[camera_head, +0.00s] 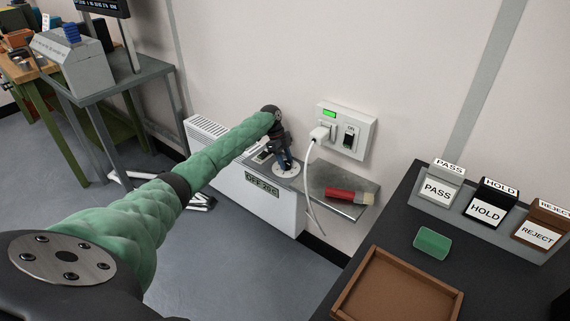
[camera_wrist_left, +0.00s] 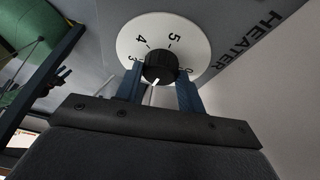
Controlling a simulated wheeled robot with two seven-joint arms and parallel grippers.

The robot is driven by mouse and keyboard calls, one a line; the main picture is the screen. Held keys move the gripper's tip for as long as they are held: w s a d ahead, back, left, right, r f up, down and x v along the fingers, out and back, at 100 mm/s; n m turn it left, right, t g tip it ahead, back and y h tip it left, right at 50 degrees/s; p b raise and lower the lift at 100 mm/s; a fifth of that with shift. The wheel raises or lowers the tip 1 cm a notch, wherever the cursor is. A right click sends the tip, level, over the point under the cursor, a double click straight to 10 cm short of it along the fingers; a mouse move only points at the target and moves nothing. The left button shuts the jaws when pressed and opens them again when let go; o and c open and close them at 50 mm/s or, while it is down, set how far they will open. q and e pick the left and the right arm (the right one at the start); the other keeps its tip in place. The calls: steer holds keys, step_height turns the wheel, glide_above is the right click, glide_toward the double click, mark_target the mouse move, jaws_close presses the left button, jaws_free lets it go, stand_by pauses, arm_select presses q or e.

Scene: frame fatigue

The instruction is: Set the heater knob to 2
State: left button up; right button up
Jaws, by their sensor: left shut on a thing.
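The white heater (camera_head: 278,211) stands against the wall in the head view. Its round white dial (camera_head: 293,171) is on top, partly hidden by my gripper. In the wrist view the dial (camera_wrist_left: 196,38) shows 3, 4 and 5 and part of a 0; its near side is hidden. The black heater knob (camera_wrist_left: 160,65) sits at the dial's middle, and its white pointer line faces the bottom of the picture, slightly left. My left gripper (camera_head: 284,163) has its blue fingers on either side of the knob and is shut on it. My right gripper is not in view.
A wall socket (camera_head: 359,131) with a white plug and hanging cord is just right of the heater. A grey shelf (camera_head: 349,210) below it holds a red-handled brush (camera_head: 347,196). A dark table with a brown tray (camera_head: 352,298) and a green block (camera_head: 432,242) is at right.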

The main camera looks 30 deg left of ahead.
arm_select(q)
steer(key=shift+w+m+g+b, duration=0.1)
steer(key=shift+m+g+b, duration=0.4)
steer(key=shift+m, duration=0.6)
steer(key=o, duration=1)
steer(key=shift+c, duration=0.2)
steer(key=v, duration=0.7)
steer(key=shift+r, duration=0.4)
steer(key=shift+w, duration=0.1)
